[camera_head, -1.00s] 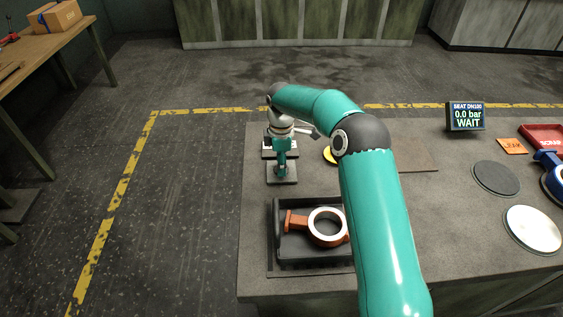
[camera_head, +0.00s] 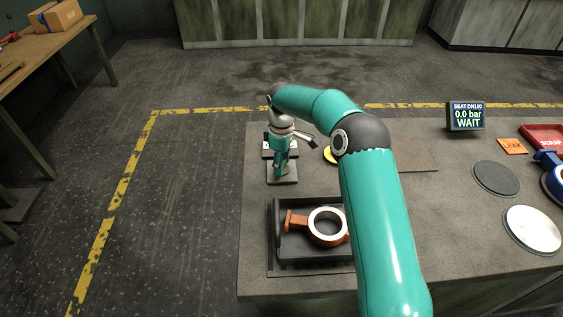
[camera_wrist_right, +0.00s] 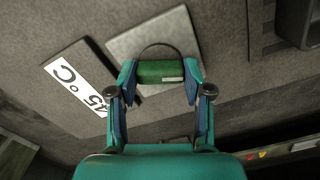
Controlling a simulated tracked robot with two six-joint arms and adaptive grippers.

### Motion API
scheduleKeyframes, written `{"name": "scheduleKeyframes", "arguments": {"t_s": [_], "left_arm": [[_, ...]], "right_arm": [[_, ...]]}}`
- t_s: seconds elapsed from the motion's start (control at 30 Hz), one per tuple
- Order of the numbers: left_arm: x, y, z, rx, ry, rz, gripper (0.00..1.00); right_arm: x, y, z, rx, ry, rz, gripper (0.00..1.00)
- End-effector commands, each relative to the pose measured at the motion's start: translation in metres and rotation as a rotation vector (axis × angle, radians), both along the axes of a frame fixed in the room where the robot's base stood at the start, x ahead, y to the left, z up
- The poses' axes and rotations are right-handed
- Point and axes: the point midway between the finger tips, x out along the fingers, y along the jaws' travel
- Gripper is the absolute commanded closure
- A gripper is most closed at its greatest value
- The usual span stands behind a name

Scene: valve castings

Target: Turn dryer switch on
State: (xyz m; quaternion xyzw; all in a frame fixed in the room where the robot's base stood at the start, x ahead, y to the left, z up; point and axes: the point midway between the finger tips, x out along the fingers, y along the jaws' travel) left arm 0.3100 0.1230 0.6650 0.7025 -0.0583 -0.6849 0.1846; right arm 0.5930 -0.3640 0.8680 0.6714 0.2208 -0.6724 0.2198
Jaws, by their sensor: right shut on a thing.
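My right gripper (camera_head: 280,168) is low over a small grey plate (camera_head: 290,181) at the left end of the bench. In the right wrist view, the gripper (camera_wrist_right: 161,80) has its two fingers on either side of a short green knob (camera_wrist_right: 160,72) and is shut on it. The knob stands in front of the grey plate (camera_wrist_right: 178,30), with a thin dark arc beside it. It looks like the dryer switch; its on or off marking cannot be read. A white label reading "45 °C" (camera_wrist_right: 80,80) lies beside it. The left gripper is not in view.
A black tray (camera_head: 277,235) holding an orange casting with a pale ring (camera_head: 298,222) is close in front. My arm hides the bench middle. Rightward are a display reading "0.0 bar WAIT" (camera_head: 465,117), dark disc (camera_head: 496,178), white disc (camera_head: 533,230), LEAK card (camera_head: 512,146) and red SCRAP tray (camera_head: 540,130).

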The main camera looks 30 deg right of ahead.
Motion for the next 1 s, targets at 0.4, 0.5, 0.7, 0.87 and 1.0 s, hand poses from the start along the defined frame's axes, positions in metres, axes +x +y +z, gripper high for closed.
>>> {"name": "scheduleKeyframes", "arguments": {"t_s": [0.4,0.5,0.7,0.87,1.0], "left_arm": [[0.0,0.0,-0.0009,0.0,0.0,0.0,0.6],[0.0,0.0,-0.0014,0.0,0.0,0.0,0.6],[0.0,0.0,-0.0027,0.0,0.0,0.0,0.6],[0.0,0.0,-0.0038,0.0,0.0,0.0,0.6],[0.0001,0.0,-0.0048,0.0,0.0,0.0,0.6]], "right_arm": [[0.0008,-0.0009,0.001,-0.002,-0.004,-0.397,0.85],[0.0008,-0.001,0.001,-0.002,-0.005,-0.492,0.85],[0.0008,-0.0011,0.0011,-0.001,-0.006,-0.682,0.85],[0.0009,-0.0012,0.0012,-0.001,-0.006,-0.832,0.85],[0.0009,-0.0013,0.0013,-0.001,-0.006,-0.951,0.85]]}}
